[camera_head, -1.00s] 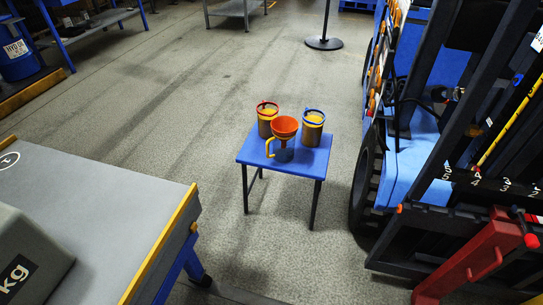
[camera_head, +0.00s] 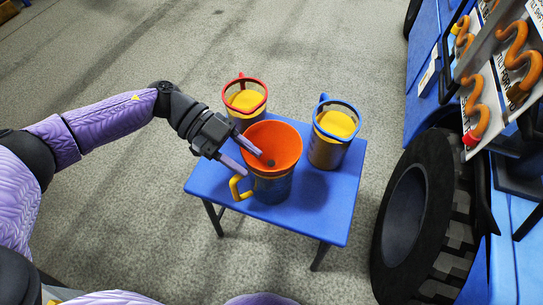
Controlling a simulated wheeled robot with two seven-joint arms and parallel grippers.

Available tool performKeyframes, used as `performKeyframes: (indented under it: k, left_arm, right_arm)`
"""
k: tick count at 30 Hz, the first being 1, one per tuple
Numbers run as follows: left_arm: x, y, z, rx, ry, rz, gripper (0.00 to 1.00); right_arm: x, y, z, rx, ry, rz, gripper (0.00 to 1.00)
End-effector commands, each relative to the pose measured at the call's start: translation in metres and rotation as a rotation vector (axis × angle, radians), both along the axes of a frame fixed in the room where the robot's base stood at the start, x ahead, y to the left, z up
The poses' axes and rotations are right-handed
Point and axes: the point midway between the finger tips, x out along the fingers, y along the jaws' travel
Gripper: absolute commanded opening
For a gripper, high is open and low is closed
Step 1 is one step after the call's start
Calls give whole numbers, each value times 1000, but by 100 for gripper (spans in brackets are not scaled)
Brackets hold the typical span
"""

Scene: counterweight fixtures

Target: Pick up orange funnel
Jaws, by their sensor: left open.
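The orange funnel (camera_head: 283,138) sits mouth-up in the top of a dark container (camera_head: 272,190) with a yellow handle, near the front of a small blue table (camera_head: 330,215). My left gripper (camera_head: 251,160) is open at the funnel's left side, its fingers pointing right toward the rim. One finger reaches over or against the rim; I cannot tell whether it touches. The funnel's spout is hidden inside the container. My right gripper is not in view.
A red-rimmed container (camera_head: 244,97) stands behind the funnel and a blue-rimmed one (camera_head: 333,130) to its right, both with yellow contents. A large black wheel (camera_head: 425,220) of a blue vehicle stands right of the table. Floor to the left is clear.

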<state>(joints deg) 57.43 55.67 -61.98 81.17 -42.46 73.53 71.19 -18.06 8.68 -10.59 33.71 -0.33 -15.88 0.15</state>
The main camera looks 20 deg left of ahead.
Motion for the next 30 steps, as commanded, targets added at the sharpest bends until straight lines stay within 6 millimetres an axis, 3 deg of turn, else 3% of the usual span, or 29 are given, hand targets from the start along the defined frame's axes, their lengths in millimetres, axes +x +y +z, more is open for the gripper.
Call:
performKeyframes:
  k: [3,10,17,30]
  left_arm:
    - [-3,-16,-10,-1,1,-1,45]
    - [-3,-19,-9,-2,-1,3,45]
    - [-3,-19,-9,-2,-1,3,0]
    - [-3,-19,-9,-2,-1,3,0]
  right_arm:
    - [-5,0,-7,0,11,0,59]
    - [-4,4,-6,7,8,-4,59]
    - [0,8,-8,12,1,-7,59]
    - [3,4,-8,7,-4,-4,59]
